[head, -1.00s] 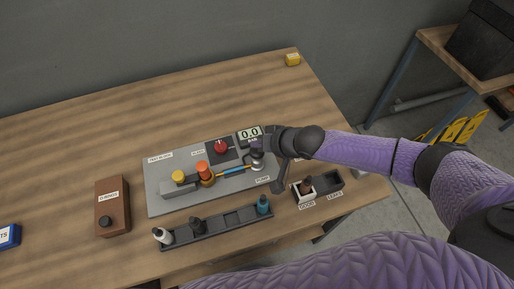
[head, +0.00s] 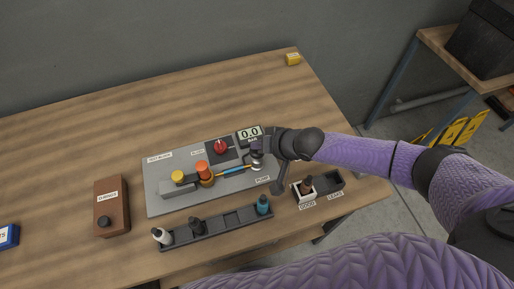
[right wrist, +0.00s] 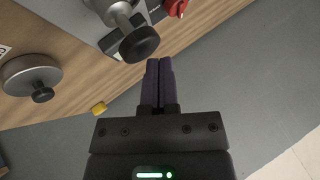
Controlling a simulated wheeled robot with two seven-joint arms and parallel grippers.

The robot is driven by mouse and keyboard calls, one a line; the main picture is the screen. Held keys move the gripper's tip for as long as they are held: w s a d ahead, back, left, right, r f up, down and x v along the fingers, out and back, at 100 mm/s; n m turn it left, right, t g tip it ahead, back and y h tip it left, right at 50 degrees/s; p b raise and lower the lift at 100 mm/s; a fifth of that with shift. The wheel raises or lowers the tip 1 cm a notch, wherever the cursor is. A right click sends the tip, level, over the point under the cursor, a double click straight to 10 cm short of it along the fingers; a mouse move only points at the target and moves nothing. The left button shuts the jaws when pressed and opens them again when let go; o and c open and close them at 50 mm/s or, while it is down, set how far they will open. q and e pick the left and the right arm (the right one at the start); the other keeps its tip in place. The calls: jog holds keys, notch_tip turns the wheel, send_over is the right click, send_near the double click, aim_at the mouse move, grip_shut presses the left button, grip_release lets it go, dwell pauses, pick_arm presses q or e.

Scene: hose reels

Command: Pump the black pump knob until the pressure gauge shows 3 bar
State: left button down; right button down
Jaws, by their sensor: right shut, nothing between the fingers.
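The black pump knob (right wrist: 139,44) sits on a silver post in the right wrist view. In the head view the silver pump body (head: 257,164) stands at the right end of the grey test board (head: 158,194); its knob is hard to tell from my gripper there. The pressure gauge (head: 249,132) behind it reads 0.0. My right gripper (right wrist: 159,62) is shut and empty, its fingertips close beside the knob in the wrist view; contact cannot be told. In the head view it (head: 259,147) is at the pump. My left gripper is not in view.
A red bleed knob (head: 220,147) stands left of the gauge. A yellow-capped and an orange-topped fitting are on the board. A dark rack (head: 235,221) lies in front, small bins (head: 331,181) to the right.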

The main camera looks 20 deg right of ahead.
jog(key=shift+f+b, duration=1)
jog(key=shift+f, duration=0.3)
dwell(0.9)
jog(key=shift+r, duration=0.15)
jog(key=shift+r+p, duration=1.6)
jog(key=shift+p, duration=0.1)
notch_tip(320, 180, up, 5)
jog(key=p, duration=0.5)
jog(key=shift+r, duration=0.1)
dwell(2.3)
